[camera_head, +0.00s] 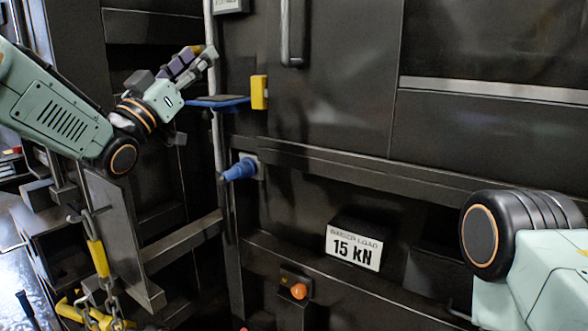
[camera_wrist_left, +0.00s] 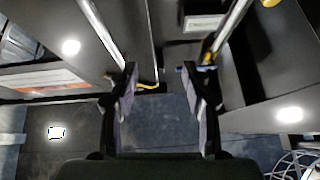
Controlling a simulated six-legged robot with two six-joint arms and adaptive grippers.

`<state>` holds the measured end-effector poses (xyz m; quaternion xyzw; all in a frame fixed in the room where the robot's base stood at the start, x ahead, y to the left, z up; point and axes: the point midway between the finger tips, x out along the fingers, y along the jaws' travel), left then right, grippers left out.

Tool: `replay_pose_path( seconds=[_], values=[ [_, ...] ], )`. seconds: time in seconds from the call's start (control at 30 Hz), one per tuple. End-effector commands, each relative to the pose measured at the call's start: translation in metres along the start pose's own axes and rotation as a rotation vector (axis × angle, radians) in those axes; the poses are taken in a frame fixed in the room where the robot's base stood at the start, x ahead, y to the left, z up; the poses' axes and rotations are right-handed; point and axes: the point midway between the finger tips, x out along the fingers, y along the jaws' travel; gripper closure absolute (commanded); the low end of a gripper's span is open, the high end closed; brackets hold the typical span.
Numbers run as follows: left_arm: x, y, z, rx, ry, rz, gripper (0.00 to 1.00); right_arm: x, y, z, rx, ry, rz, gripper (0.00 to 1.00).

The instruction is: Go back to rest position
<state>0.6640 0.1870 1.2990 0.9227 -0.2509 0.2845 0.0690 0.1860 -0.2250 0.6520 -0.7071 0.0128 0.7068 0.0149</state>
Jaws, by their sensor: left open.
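My left gripper (camera_head: 198,62) is at the upper left in the head view, in front of the dark compactor (camera_head: 330,110). It is raised and points to the right, near the blue-and-yellow latch or handle (camera_head: 259,92); whether it touches cannot be told. In the left wrist view the two fingers of the gripper (camera_wrist_left: 168,72) stand apart with nothing between them. A part of my right arm shows at the lower right of the head view, but its gripper is out of frame.
A blue knob (camera_head: 239,170) sticks out below the latch. A sign reading 15 kN (camera_head: 353,248) and an orange button (camera_head: 299,291) are lower on the compactor. A chain with a yellow link (camera_head: 97,258) hangs at the lower left. A vertical bar (camera_head: 217,130) stands beside the gripper.

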Motion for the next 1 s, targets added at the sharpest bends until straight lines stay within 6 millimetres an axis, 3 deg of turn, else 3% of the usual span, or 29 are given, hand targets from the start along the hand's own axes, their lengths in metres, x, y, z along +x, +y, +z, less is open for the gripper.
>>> replay_pose_path(
  seconds=[0.27, 0.47, 0.7, 0.8, 1.0],
  values=[
    [-0.042, -0.022, 0.076, 0.016, -0.245, -0.181, 0.52, 0.0, 0.0, 0.0, 0.0, -0.001, 0.0, 0.6],
    [-0.102, -0.024, 0.149, -0.01, -0.469, -0.286, 0.52, 0.0, 0.0, 0.0, 0.0, 0.0, 0.0, 0.6],
    [-0.222, -0.004, 0.248, -0.066, -0.828, -0.408, 0.52, 0.0, 0.0, 0.0, 0.0, -0.001, 0.0, 0.6],
    [-0.278, 0.012, 0.28, -0.092, -0.98, -0.447, 0.52, 0.0, 0.0, 0.0, 0.0, -0.001, 0.0, 0.6],
    [-0.397, 0.052, 0.321, -0.15, -1.281, -0.51, 0.52, 0.0, 0.0, 0.0, 0.0, -0.001, 0.0, 0.6]
  ],
)
